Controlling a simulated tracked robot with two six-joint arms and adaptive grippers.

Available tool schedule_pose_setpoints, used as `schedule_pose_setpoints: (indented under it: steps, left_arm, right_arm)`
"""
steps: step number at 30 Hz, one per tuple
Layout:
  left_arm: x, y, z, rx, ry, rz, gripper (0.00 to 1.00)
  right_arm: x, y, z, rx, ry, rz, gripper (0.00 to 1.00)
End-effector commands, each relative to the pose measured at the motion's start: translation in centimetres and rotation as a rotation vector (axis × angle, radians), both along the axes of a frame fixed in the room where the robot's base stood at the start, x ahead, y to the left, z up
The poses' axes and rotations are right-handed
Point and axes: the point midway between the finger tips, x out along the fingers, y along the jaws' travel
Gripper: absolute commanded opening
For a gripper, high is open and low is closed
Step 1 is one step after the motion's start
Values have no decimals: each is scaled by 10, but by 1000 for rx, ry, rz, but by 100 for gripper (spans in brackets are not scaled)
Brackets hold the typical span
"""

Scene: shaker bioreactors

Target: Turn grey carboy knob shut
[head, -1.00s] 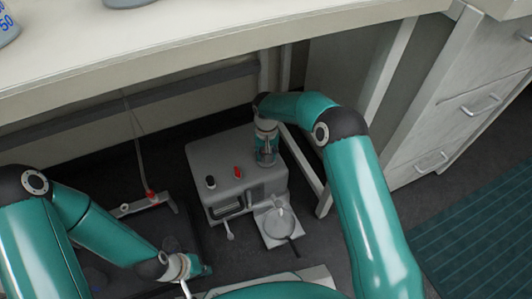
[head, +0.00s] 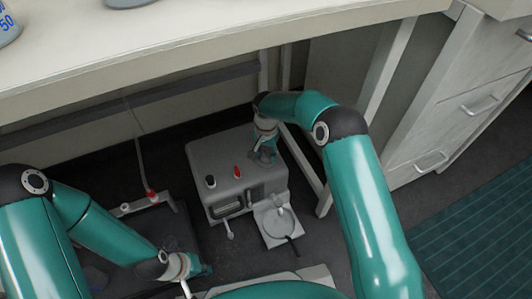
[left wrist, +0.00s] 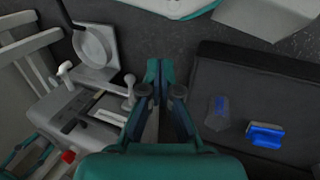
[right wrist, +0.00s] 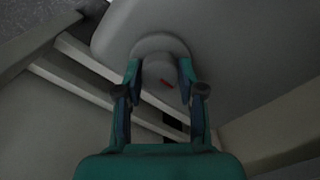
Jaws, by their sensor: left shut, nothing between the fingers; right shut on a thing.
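The grey carboy (head: 236,196), a boxy grey body, stands on the floor under the bench. Its grey round knob (right wrist: 160,48) bears a small red mark and shows in the right wrist view. My right gripper (head: 264,155) reaches down onto the top of the carboy near its back right corner. In the right wrist view its fingers (right wrist: 160,72) are closed on opposite sides of the knob. In the head view the gripper mostly hides the knob. My left gripper (left wrist: 160,68) is shut and empty, low in front and to the left of the carboy, apart from it.
A black knob (head: 210,181) and a red knob (head: 238,172) sit on the carboy's top. A light tray with a round dish (head: 281,222) stands at its front right. The bench top (head: 200,60) overhangs behind.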

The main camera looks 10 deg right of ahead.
Motion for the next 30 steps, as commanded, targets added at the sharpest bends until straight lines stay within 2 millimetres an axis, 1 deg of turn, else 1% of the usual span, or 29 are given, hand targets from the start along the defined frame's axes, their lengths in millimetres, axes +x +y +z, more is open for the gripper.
schedule_pose_setpoints:
  steps: [7,8,9,12,20,23,26,29,30]
  left_arm:
    - [0,0,0,0,0,0,0]
    - [0,0,0,0,0,0,0]
    - [0,0,0,0,0,0,0]
    - [0,0,0,0,0,0,0]
    - [0,0,0,0,0,0,0]
    - [0,0,1,0,0,0,0]
    - [0,0,1,0,0,0,0]
    - [0,0,1,0,0,0,0]
    - [0,0,1,0,0,0,0]
  right_arm:
    - [1,0,0,1,-2,-2,4]
    - [1,0,0,1,-2,-2,44]
    - [1,0,0,2,-1,-2,50]
    - [0,0,0,2,-1,-1,64]
    - [0,0,0,1,-1,0,64]
    - [0,0,3,1,-1,0,64]
    - [1,1,12,1,-2,0,64]
    - [1,1,26,2,-4,0,64]
    - [1,1,34,2,-4,0,64]
